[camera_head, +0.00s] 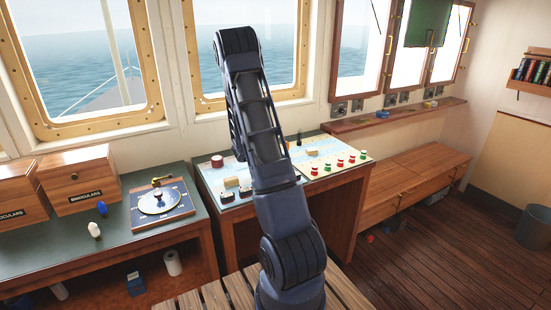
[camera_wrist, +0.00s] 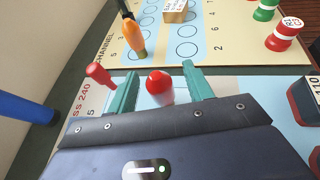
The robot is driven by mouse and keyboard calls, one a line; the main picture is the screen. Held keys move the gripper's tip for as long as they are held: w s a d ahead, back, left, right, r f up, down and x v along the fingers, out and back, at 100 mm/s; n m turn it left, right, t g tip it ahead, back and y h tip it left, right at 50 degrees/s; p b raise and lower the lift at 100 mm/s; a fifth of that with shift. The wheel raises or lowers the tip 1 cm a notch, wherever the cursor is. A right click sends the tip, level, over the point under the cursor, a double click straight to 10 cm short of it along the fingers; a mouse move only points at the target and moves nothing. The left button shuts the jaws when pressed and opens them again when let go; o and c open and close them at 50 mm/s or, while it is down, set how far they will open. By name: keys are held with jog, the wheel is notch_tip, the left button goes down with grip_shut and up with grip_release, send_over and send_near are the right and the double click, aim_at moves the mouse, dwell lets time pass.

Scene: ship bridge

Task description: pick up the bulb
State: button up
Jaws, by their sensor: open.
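In the wrist view, a small red, round-topped thing with a pale lower part (camera_wrist: 160,85) looks like the bulb. It lies between the two teal fingers of my gripper (camera_wrist: 160,70), with a gap on each side. My gripper is open and low over the chart table (camera_wrist: 235,88). In the head view my own arm hides the gripper and this red thing. A white bulb-shaped thing (camera_head: 94,230) stands on the left desk, far from my gripper. I cannot tell for sure which of the two is the bulb.
Close by in the wrist view are a red peg (camera_wrist: 100,75) left of the fingers, an orange-and-green thing (camera_wrist: 134,38) beyond them, and a wooden block (camera_wrist: 175,11). A blue rod (camera_wrist: 25,108) is at the left. Red and green pieces (camera_head: 340,162) stand on the chart's right.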

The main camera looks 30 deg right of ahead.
jog(key=c, duration=1)
jog(key=shift+r, duration=0.1)
jog(key=shift+c, duration=0.2)
notch_tip(320, 180, up, 20)
